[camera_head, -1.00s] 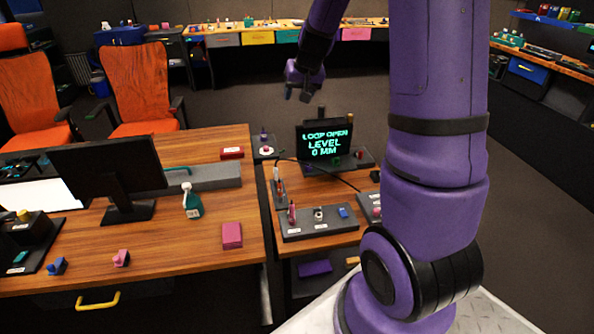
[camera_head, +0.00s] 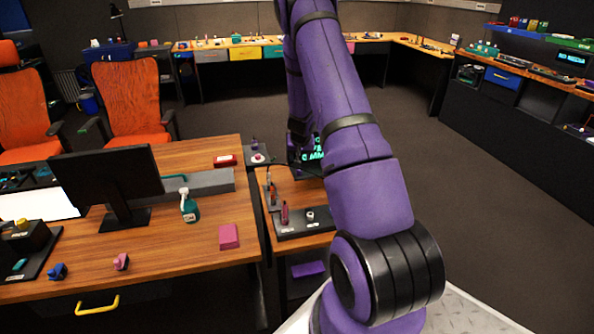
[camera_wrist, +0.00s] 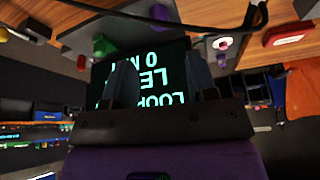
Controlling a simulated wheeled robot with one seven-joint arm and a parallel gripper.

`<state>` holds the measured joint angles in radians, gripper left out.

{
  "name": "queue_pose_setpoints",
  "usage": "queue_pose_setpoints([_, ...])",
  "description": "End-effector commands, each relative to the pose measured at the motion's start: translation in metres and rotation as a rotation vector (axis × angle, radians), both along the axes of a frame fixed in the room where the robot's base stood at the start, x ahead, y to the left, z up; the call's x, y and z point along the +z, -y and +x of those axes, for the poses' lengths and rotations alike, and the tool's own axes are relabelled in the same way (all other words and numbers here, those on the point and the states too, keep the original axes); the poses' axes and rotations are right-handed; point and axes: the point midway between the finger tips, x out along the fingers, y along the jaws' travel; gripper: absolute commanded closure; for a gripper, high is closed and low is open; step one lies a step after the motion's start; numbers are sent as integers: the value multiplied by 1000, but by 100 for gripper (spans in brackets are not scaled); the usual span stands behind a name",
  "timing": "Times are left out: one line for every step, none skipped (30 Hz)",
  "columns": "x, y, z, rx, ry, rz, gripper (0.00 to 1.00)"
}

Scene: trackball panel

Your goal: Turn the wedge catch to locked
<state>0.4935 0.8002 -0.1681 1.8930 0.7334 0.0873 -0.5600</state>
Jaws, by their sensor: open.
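I cannot make out for certain which part is the wedge catch. On the side table, a grey panel (camera_head: 302,228) bears a pink upright part (camera_head: 285,212) and a small white-and-black part (camera_head: 310,215); my arm covers its right side. In the wrist view my gripper (camera_wrist: 160,85) has its two fingers apart with nothing between them. It faces a dark display (camera_wrist: 150,60) with cyan text, upside down. In the head view the display (camera_head: 313,150) is partly hidden by my arm, and the gripper is not clear there.
On the left desk stand a monitor (camera_head: 108,182), a spray bottle (camera_head: 189,206) and a pink block (camera_head: 229,236). The floor at right is clear.

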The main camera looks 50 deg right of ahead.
Motion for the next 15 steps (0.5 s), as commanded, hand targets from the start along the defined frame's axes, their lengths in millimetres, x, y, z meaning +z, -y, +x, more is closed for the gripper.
queue_pose_setpoints([-8,2,2,-1,-1,2,47])
queue_pose_setpoints([-13,3,2,-1,-3,3,47])
queue_pose_setpoints([-19,5,4,-1,-3,3,47])
queue_pose_setpoints([-24,7,6,-1,-3,3,47])
queue_pose_setpoints([-29,8,8,-1,-2,2,47])
queue_pose_setpoints([-36,9,10,-1,-2,2,47])
queue_pose_setpoints([-41,11,11,-1,-2,2,47])
queue_pose_setpoints([-45,12,13,-1,-1,2,47])
queue_pose_setpoints([-51,14,14,-1,-2,2,47])
queue_pose_setpoints([-56,15,16,-1,-2,2,47])
queue_pose_setpoints([-60,17,17,-1,-1,2,47])
queue_pose_setpoints([-65,18,19,-1,-1,3,47])
queue_pose_setpoints([-69,18,20,0,-2,3,47])
queue_pose_setpoints([-71,19,21,0,-2,3,47])
queue_pose_setpoints([-75,20,23,0,-1,2,47])
